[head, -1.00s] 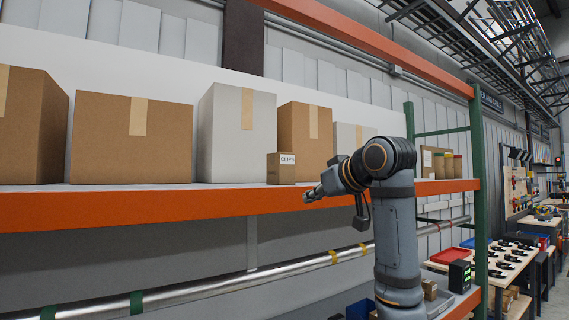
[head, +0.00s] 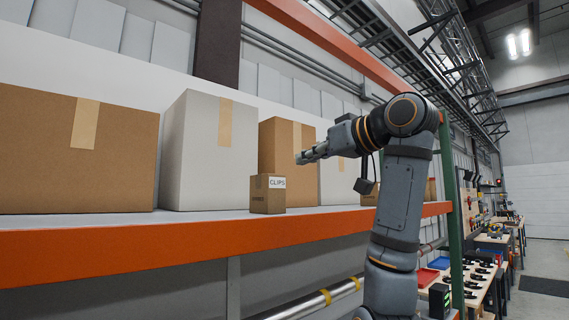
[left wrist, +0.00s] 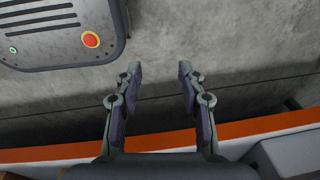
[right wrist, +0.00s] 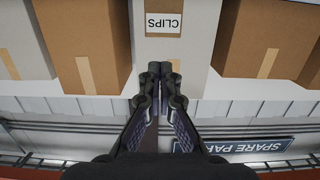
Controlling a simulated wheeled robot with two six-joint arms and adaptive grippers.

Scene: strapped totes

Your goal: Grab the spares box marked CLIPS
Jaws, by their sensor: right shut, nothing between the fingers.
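The small brown spares box (head: 267,194) marked CLIPS stands on the orange-edged shelf in the head view, near its front, before a larger brown carton. My right gripper (head: 303,158) is shut and empty, up and to the right of the box, apart from it. In the right wrist view the CLIPS box (right wrist: 164,18) shows upside down at the top, just beyond the shut fingertips (right wrist: 160,68). My left gripper (left wrist: 159,75) is open and empty in the left wrist view, with its fingers apart; it does not show in the head view.
A white carton (head: 208,150) and a long brown carton (head: 75,150) stand left of the box on the shelf (head: 130,242). A green upright (head: 452,200) ends the shelf at right. Grey floor and an orange beam (left wrist: 140,143) show in the left wrist view.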

